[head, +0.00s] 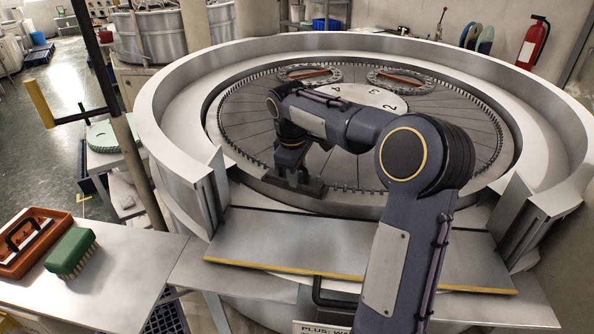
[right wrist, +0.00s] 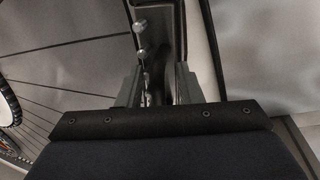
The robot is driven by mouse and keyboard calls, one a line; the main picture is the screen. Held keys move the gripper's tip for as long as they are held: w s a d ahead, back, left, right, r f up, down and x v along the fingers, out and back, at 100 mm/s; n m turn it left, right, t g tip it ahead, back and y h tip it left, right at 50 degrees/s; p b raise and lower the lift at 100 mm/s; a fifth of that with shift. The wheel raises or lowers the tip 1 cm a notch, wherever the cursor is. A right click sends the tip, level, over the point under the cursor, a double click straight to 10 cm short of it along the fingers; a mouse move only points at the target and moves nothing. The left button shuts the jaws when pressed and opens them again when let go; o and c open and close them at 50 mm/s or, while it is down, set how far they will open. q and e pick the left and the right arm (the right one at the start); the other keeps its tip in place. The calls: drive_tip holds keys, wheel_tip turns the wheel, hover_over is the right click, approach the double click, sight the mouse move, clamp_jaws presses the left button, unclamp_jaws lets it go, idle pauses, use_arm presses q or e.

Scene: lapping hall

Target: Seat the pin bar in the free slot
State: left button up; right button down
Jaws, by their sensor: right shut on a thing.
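My right gripper (head: 293,178) reaches down to the near edge of the round lapping plate (head: 350,160), just inside the pale rim. In the right wrist view its two fingers (right wrist: 157,88) are shut on the pin bar (right wrist: 169,18), a narrow grey bar with round metal pins along its left side. In the head view the bar and the dark gripper parts are hard to tell apart. The ring of small pins (head: 232,148) runs around the plate. The free slot is not clearly visible; my arm and gripper cover part of the near edge. My left gripper is out of view.
The wide pale rim (head: 175,140) surrounds the plate. Two toothed carriers (head: 402,80) lie on its far side, near a numbered centre disc (head: 370,97). A side table at lower left holds an orange tray (head: 50,226) and a green brush (head: 71,252). A yellow-edged metal shelf (head: 290,240) lies in front.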

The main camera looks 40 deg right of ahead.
drive_tip(key=shift+f, duration=0.4)
drive_tip(key=c, duration=0.9)
unclamp_jaws()
drive_tip(key=shift+r, duration=0.1)
drive_tip(key=r, duration=0.2)
drive_tip(key=a+r, duration=0.1)
drive_tip(key=r, duration=0.2)
drive_tip(key=r+b, duration=0.1)
drive_tip(key=r, duration=0.1)
drive_tip(key=shift+s+a+r, duration=0.15)
drive_tip(key=shift+s+r, duration=0.1)
drive_tip(key=shift+s, duration=0.1)
